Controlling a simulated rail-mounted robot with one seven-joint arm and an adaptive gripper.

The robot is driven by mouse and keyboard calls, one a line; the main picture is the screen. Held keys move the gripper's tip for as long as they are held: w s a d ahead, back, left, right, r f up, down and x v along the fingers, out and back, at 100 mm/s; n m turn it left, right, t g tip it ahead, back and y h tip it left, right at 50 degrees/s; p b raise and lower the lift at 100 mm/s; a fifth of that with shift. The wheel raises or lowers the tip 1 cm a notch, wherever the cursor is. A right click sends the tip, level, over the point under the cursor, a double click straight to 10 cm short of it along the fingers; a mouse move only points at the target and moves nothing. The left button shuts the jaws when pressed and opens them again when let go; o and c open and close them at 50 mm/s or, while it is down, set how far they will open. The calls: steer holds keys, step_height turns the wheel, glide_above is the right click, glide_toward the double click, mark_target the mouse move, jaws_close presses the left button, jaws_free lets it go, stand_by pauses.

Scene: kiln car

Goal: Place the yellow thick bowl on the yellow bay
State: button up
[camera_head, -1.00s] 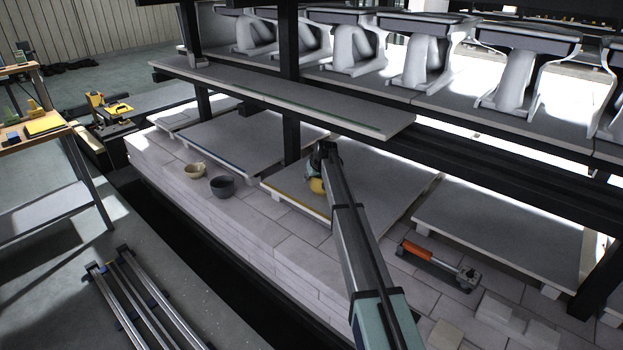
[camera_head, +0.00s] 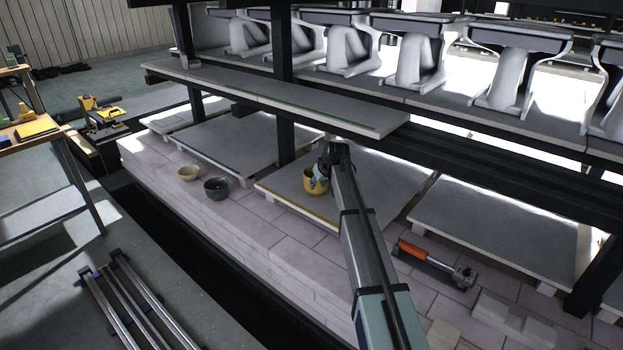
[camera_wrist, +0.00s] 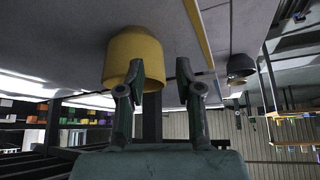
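The yellow thick bowl (camera_head: 309,182) stands upright at the front left part of the lower board (camera_head: 375,191) with a yellow strip (camera_head: 292,204) along its front edge. In the wrist view, which is upside down, the bowl (camera_wrist: 133,52) appears to rest on that board, with the yellow strip (camera_wrist: 197,30) beside it. My gripper (camera_wrist: 160,70) is open at the bowl's rim. One finger overlaps the bowl and the other is outside, with a visible gap between them. In the head view my gripper (camera_head: 323,172) partly hides the bowl's right side.
A cream bowl (camera_head: 189,173) and a dark grey bowl (camera_head: 216,188) stand on the brick ledge at left. A shelf with a green strip (camera_head: 270,98) hangs above the lower boards. A dark post (camera_head: 284,90) rises behind the bowl. An orange-handled tool (camera_head: 430,262) lies at right.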

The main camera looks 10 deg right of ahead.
steer(key=shift+s+d, duration=0.3)
steer(key=shift+s, duration=0.6)
steer(key=shift+s+d, duration=0.25)
steer(key=shift+s, duration=0.65)
